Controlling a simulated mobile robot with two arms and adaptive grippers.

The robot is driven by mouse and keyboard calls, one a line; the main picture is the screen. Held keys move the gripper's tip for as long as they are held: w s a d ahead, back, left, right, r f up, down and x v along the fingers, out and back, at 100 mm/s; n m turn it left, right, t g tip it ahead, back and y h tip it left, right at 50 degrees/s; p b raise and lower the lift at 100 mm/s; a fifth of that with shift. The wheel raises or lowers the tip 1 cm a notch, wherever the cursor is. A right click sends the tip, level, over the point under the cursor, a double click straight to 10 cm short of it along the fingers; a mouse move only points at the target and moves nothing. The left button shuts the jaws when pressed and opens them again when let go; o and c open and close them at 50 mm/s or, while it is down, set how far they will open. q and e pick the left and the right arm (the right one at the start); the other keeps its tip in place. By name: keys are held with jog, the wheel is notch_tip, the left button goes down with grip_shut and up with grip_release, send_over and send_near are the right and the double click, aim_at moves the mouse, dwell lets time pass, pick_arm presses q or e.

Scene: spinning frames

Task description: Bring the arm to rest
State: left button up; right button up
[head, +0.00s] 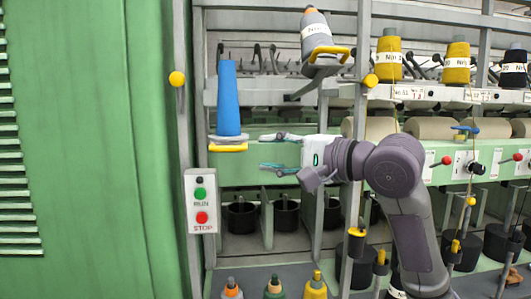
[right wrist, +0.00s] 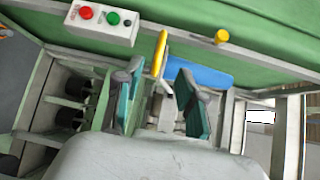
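My right arm (head: 395,170) reaches up from the lower right in the head view and bends left at the elbow. Its right gripper (head: 268,152) points left, its two teal-padded fingers apart with nothing between them. In the right wrist view the open gripper (right wrist: 161,100) also shows its fingers apart. A blue cone (head: 228,98) stands upright on a holder with a yellow handle (head: 228,148), left of the fingertips and apart from them. The blue cone (right wrist: 200,77) and yellow handle (right wrist: 159,53) lie beyond the fingers in the wrist view. My left gripper is not in view.
A grey cone (head: 316,31) sits tilted on a holder above my right gripper. Yellow cones (head: 389,58) stand at the upper right. A green cabinet (head: 90,150) fills the left. Several cone tops line the bottom edge.

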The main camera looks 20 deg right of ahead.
dwell(0.3)
jog(key=s+a+f+n+g+h, duration=0.1)
jog(key=a+f+n+g+h, duration=0.15)
jog(key=f, duration=1.35)
jog(key=a+f+n+g+h, duration=0.15)
jog(key=f+n, duration=0.25)
jog(key=f, duration=1.3)
jog(key=s+d+f+n+g+h, duration=0.15)
jog(key=s+f+n+g, duration=0.25)
jog(key=s+f, duration=0.9)
jog(key=s+f+n+g+h, duration=0.2)
jog(key=s+f+n+g, duration=0.25)
jog(key=s+f, duration=0.9)
notch_tip(320, 180, down, 21)
jog(key=s+p, duration=0.3)
jog(key=s+d+f+g+p, duration=0.1)
jog(key=s+d+f+p, duration=0.1)
jog(key=s+f, duration=1.1)
jog(key=s+d, duration=0.1)
jog(key=s, duration=0.2)
jog(key=shift+s+f+g, duration=0.2)
jog(key=shift+f+g, duration=0.1)
jog(key=shift+g, duration=0.05)
